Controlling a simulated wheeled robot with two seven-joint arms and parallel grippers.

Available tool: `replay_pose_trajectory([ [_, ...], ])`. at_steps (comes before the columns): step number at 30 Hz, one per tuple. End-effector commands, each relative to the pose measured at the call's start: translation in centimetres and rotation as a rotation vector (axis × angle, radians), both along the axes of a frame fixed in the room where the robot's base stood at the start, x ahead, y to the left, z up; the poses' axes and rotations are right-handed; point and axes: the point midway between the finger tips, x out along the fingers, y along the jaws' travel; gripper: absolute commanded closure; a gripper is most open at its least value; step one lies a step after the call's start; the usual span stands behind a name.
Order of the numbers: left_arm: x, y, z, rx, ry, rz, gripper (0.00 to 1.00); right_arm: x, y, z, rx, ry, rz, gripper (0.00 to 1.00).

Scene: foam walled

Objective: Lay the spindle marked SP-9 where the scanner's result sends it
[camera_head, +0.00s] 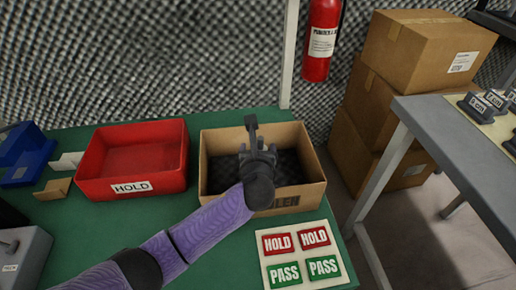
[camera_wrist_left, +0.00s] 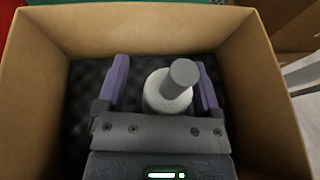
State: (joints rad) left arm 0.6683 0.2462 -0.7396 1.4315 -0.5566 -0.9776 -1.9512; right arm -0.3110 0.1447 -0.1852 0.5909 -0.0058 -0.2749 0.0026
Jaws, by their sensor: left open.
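My left gripper (camera_head: 258,158) is over the open cardboard box (camera_head: 308,198), its jaws apart. In the left wrist view, a pale spindle (camera_wrist_left: 167,94) with a grey round shaft is between the two purple fingers (camera_wrist_left: 160,85), inside the box walls, above or on dark foam. I see space beside it, so the fingers do not appear to press on it. No SP-9 mark is readable. My arm hides part of the box's front label. The red tray (camera_head: 90,185) marked HOLD stands left of the box. My right gripper is out of view.
A card (camera_head: 303,283) with red HOLD and green PASS labels lies in front of the box. A grey device (camera_head: 35,262) is at the lower left and a blue bin (camera_head: 22,150) at the far left. Stacked cartons (camera_head: 400,55) and a grey table (camera_head: 440,125) stand right.

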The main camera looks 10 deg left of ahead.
Motion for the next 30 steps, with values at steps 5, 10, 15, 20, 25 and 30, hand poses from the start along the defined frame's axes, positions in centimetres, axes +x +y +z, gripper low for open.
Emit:
replay_pose_trajectory([
  [5, 0.0, 0.0, 0.5, -0.002, -0.001, 0.0, 0.16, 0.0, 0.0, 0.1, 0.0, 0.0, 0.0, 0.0],
  [10, -2.0, -0.4, 2.8, 0.0, -0.002, -0.002, 0.16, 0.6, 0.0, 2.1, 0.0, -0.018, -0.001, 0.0],
  [15, -5.7, -1.3, 4.4, 0.0, -0.003, -0.002, 0.16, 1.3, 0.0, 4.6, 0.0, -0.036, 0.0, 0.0],
  [20, -8.9, -2.0, 5.4, -0.001, -0.001, -0.001, 0.16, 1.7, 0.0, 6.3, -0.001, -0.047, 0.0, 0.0],
  [25, -10.7, -2.4, 5.7, -0.001, -0.001, 0.0, 0.16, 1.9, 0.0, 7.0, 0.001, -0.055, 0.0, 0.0],
  [30, -10.9, -2.4, 5.6, 0.0, -0.001, 0.001, 0.16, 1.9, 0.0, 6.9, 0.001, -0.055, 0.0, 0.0],
])
